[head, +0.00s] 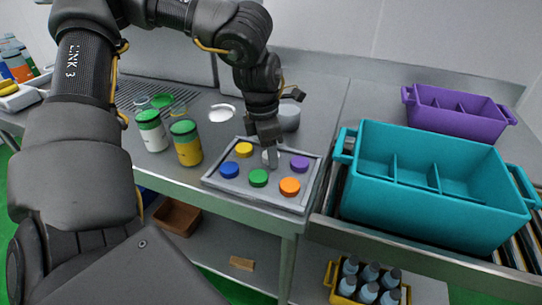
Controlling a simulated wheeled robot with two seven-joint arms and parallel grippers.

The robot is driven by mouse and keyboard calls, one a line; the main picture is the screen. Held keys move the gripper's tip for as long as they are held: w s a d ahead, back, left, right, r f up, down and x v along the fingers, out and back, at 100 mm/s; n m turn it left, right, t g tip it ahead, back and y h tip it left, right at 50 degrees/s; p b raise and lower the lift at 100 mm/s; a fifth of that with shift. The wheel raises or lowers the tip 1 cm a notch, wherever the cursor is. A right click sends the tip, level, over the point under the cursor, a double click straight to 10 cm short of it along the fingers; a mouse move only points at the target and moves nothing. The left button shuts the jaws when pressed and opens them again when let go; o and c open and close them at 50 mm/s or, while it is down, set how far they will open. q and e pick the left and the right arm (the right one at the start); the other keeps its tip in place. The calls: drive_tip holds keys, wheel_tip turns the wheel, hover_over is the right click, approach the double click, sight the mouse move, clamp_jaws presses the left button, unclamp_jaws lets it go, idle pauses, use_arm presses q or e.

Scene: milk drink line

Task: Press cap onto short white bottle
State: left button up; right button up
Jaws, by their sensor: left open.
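My left gripper (272,163) points down over a grey tray (225,182) of coloured caps. It is open, with its fingertips at a pale cap (266,157) in the back middle, which they partly hide. I cannot tell whether they touch it. Yellow (244,149), purple (300,163), blue (229,170), green (258,178) and orange (289,187) caps lie around it. A white bottle with a green top (152,132) stands upright left of the tray, beside a yellow bottle with a green top (187,146). I cannot tell which bottle is the short white one. My right gripper is out of view.
A white round piece (222,113) lies behind the tray, and a grey round container (289,118) stands behind my gripper. A teal divided crate (430,215) and a purple crate (458,112) are at the right. A yellow crate of bottles (335,292) is below.

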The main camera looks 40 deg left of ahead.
use_arm(q)
drive_tip(key=c, duration=0.7)
drive_tip(key=shift+r, duration=0.1)
